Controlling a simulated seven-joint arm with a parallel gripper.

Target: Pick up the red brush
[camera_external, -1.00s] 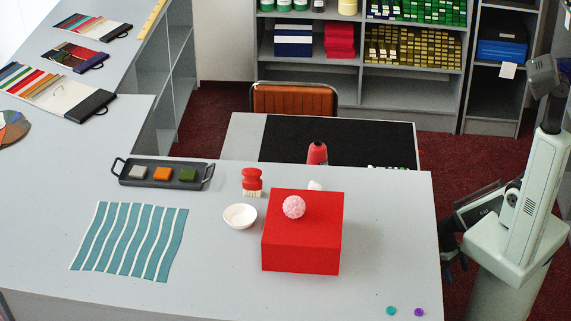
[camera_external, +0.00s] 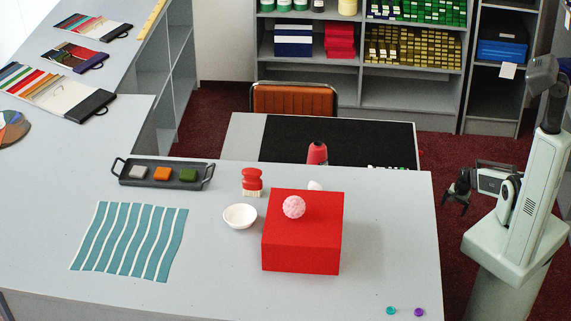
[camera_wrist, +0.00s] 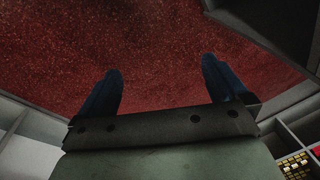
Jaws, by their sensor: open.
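The red brush (camera_external: 252,180) stands on the grey counter with its pale bristles down. It is behind the white bowl and left of the red box. My gripper (camera_external: 454,196) is off the counter's right edge, well to the right of the brush. In the wrist view my gripper (camera_wrist: 165,88) shows two dark fingers spread wide apart with nothing between them.
The red box (camera_external: 301,244) with a pink textured ball (camera_external: 293,207) on top stands between my gripper and the brush. A white bowl (camera_external: 240,216), a dark tray (camera_external: 128,172) and a striped teal cloth (camera_external: 128,240) are also on the counter (camera_external: 390,230).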

